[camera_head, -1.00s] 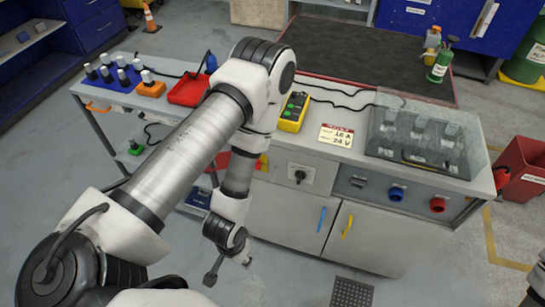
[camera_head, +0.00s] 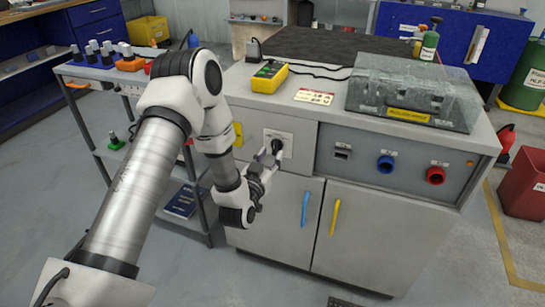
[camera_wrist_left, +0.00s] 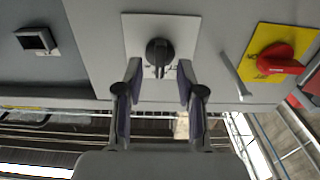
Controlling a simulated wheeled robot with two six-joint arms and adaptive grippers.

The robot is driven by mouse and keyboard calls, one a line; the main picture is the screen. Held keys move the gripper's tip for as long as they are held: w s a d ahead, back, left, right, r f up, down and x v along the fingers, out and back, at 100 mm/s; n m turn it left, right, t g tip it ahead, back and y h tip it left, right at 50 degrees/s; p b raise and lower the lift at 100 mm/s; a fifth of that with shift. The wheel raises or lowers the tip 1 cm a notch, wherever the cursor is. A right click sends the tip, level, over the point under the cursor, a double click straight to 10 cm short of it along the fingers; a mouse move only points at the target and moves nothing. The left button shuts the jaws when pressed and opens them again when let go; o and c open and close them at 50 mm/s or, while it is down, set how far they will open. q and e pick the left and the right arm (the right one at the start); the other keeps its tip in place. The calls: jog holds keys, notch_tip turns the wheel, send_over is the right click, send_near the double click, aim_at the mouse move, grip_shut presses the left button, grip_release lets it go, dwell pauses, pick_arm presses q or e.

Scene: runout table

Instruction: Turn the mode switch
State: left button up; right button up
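The mode switch appears to be the black rotary knob (camera_wrist_left: 157,52) on a white plate (camera_wrist_left: 185,30) on the grey cabinet front. It also shows in the head view as a dark knob (camera_head: 277,146), partly covered by my gripper. My left gripper (camera_wrist_left: 158,73) is open and empty. Its two fingertips stand on either side of the knob's near end in the wrist view, and I cannot tell whether they touch it. In the head view my left gripper (camera_head: 268,161) is right at the switch plate. My right gripper is not in view.
A red switch (camera_wrist_left: 280,62) on a yellow plate sits beside the mode switch. Blue (camera_head: 386,164) and red (camera_head: 435,176) round sockets are further right. Blue (camera_head: 305,208) and yellow (camera_head: 334,216) door handles are below. A yellow pendant box (camera_head: 269,76) lies on the worktop.

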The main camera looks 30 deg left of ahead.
pick_arm(q)
jog(key=shift+x, duration=1.2)
jog(key=shift+c, duration=0.2)
grip_shut()
